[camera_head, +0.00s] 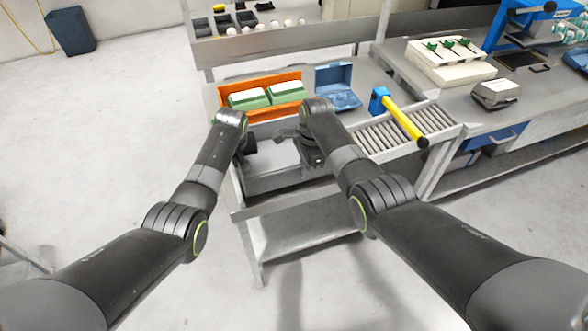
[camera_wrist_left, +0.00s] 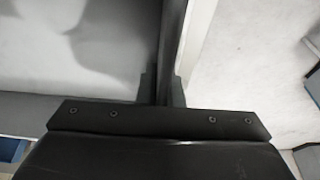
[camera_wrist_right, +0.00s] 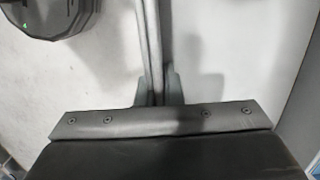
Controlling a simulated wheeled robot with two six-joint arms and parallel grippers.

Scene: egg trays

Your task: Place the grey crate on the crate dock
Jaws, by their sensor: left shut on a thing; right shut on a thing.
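The grey crate (camera_head: 285,181) is at the near left part of the workbench, in front of the orange crate, with a long side facing me. My left gripper (camera_head: 248,150) is shut on its left wall and my right gripper (camera_head: 311,157) on its right wall. In the left wrist view the crate's dark wall (camera_wrist_left: 172,45) runs between the fingers. In the right wrist view a grey wall (camera_wrist_right: 151,45) is pinched likewise. The crate looks about level. I cannot tell whether it touches the surface below. I cannot make out the crate dock; arms and crate may hide it.
An orange crate (camera_head: 291,78) with green-and-white cartons stands just behind. A blue open box (camera_head: 337,92) is to its right. A roller conveyor (camera_head: 400,137) with a blue-and-yellow bar (camera_head: 405,121) lies right of my right gripper. A shelf (camera_head: 270,42) with egg trays stands at the back.

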